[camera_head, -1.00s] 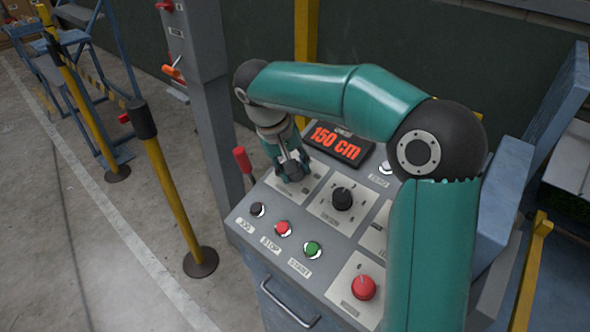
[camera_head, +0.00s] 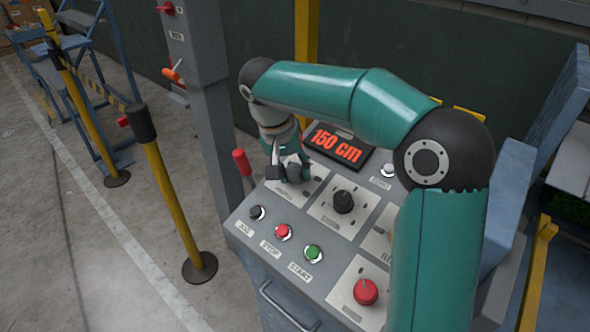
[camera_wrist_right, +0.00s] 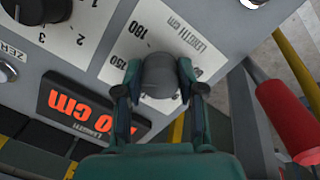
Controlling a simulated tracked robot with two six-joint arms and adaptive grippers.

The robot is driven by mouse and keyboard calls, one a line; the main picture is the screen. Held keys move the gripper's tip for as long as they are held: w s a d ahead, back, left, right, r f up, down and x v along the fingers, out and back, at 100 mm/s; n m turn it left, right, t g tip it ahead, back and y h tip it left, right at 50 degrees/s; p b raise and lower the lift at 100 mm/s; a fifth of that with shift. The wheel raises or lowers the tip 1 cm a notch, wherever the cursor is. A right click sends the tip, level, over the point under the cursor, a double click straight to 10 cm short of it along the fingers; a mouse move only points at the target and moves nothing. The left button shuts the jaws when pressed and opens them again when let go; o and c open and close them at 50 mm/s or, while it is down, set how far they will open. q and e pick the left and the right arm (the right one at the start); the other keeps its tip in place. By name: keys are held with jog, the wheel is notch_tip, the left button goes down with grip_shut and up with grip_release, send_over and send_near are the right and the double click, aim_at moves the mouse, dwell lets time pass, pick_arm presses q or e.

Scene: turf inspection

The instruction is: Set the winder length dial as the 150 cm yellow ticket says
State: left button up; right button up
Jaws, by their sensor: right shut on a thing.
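The length dial (camera_wrist_right: 160,75) is a dark round knob on a pale plate (camera_wrist_right: 112,78) marked LENGTH CM. In the right wrist view, my right gripper (camera_wrist_right: 160,92) has one finger on each side of the knob and is shut on it. A 180 mark and another number show beside the knob; its pointer is hidden. In the head view the gripper (camera_head: 288,173) is at the panel's upper left and hides most of the dial. The display (camera_head: 338,145) reads 150 cm in red. I cannot make out a ticket's writing. My left gripper is out of view.
The panel also holds a black knob (camera_head: 343,201), a red STOP button (camera_head: 283,231), a green START button (camera_head: 313,252) and a red knob (camera_head: 366,291). A red-handled lever (camera_head: 241,162) stands close left of the gripper. A yellow post (camera_head: 170,195) stands on the floor further left.

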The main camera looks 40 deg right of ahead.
jog(key=shift+w+r, duration=0.1)
jog(key=shift+r, duration=0.05)
jog(key=o, duration=1.1)
jog(key=shift+o, duration=0.2)
jog(key=v, duration=1.1)
jog(key=shift+a+r, duration=0.2)
jog(key=shift+r, duration=0.15)
